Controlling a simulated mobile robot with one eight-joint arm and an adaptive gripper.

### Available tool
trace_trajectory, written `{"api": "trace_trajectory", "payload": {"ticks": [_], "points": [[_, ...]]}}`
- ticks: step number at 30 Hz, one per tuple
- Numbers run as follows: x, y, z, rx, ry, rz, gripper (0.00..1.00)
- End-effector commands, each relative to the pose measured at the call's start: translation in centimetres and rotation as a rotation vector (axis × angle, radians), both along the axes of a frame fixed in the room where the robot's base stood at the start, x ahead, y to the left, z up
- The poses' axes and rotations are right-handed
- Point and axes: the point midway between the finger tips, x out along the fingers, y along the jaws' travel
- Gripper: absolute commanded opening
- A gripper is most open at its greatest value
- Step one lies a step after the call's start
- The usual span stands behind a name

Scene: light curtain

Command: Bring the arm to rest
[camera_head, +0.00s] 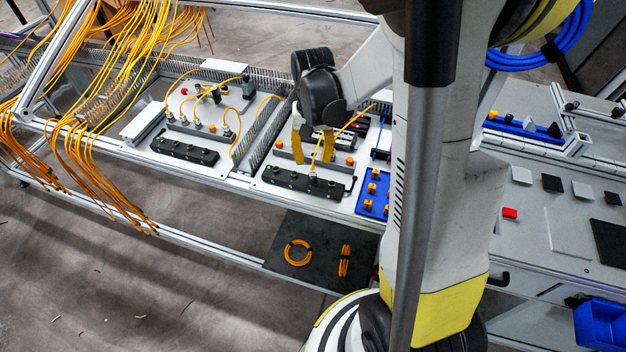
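My gripper (313,148) hangs over the right board of the long workbench, with its dark wrist above it. Its two yellow fingers point down and stand apart, with a gap between them. I see nothing held in it. My white and grey arm crosses the right half of the head view and hides part of the bench.
Many yellow cables (100,90) hang at left. A blue tray (370,207) with orange parts lies right of the gripper. A lower dark shelf (320,247) holds cable coils. A blue bin (598,325) is at lower right.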

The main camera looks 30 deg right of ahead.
Motion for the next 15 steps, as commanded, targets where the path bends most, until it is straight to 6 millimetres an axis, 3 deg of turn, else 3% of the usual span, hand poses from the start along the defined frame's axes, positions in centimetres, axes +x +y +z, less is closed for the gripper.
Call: {"api": "trace_trajectory", "payload": {"ticks": [1,6,15], "points": [[0.0,0.0,-1.5,0.0,0.0,0.0,0.38],[0.0,0.0,-3.9,0.0,0.0,-0.001,0.38],[0.0,0.0,-5.8,0.0,0.0,-0.002,0.38]]}}
